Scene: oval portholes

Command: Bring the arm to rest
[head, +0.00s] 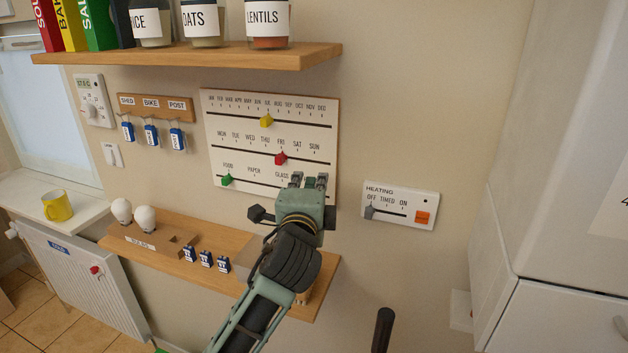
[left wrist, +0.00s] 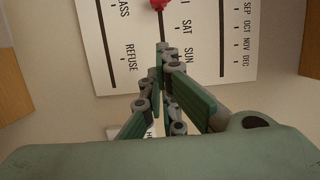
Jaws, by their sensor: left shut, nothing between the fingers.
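My left arm (head: 260,300) reaches up from the bottom of the head view. Its gripper (head: 310,181) is in front of the lower right part of the white calendar board (head: 240,115). The fingers are shut and empty; in the left wrist view the fingertips (left wrist: 163,50) meet in front of the board near SUN. The gripper hides part of the board's bottom row, right of GLASS. On the board, a yellow slider (head: 266,120) stands near JUN, a red slider (head: 281,159) at FRI and a green slider (head: 227,180) at FOOD. My right gripper is not seen.
A heating panel (head: 399,206) is on the wall right of the gripper. An upper shelf (head: 190,58) with jars is above. A white cabinet (head: 560,150) stands far right.

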